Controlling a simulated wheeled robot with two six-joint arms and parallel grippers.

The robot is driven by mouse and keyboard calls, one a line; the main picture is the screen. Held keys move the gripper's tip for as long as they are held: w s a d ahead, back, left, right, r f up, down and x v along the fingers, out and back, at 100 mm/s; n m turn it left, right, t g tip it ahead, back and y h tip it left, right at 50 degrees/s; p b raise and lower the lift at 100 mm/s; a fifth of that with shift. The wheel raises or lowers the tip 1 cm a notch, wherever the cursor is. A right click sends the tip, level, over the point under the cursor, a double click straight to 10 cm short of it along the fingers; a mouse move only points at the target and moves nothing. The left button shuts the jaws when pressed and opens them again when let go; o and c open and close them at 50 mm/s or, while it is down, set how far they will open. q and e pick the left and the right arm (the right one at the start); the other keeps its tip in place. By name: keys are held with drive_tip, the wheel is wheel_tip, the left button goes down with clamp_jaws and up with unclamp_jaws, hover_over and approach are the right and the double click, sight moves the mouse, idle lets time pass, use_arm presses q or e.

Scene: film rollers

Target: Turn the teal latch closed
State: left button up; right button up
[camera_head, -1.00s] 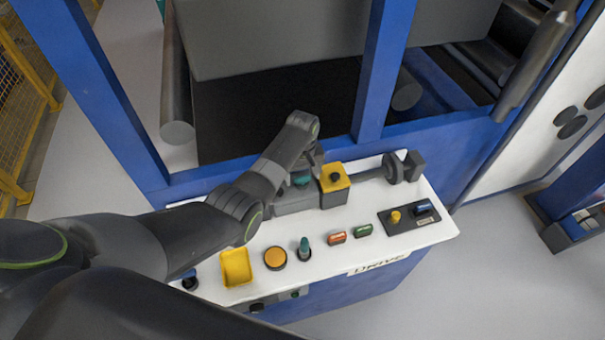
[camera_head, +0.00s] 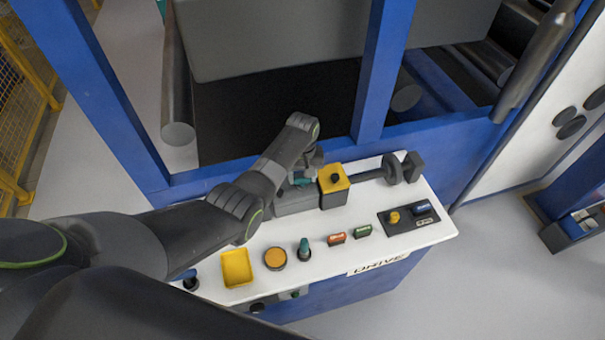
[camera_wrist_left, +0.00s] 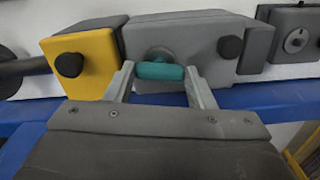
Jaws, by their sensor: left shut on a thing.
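The teal latch (camera_wrist_left: 160,71) is a short rounded bar on the face of a grey housing (camera_wrist_left: 192,48). It lies level across the left wrist view, between the two fingers of my left gripper (camera_wrist_left: 161,84). The gripper is shut on it, with one finger at each end. In the head view my left gripper (camera_head: 306,168) is at the housing, beside the yellow block. Only a bit of the teal latch (camera_head: 302,182) shows there, the rest hidden by my wrist. My right gripper is not in view.
A yellow block (camera_head: 333,177) with a black knob adjoins the housing. On the white console top (camera_head: 318,262) stand a yellow tray (camera_head: 236,268), an orange disc (camera_head: 275,258), a teal peg (camera_head: 304,248) and small coloured cylinders. Blue posts (camera_head: 380,70) of the machine rise behind.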

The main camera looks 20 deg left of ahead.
use_arm(q)
drive_tip(key=m, duration=0.2)
drive_tip(key=shift+m+p, duration=0.35)
drive_tip(key=shift+m, duration=0.05)
drive_tip(key=m, duration=0.3)
drive_tip(key=shift+m, duration=0.3)
drive_tip(key=m, duration=0.4)
drive_tip(key=shift+m, duration=2.4)
drive_tip(key=o, duration=1)
drive_tip(key=shift+r, duration=0.15)
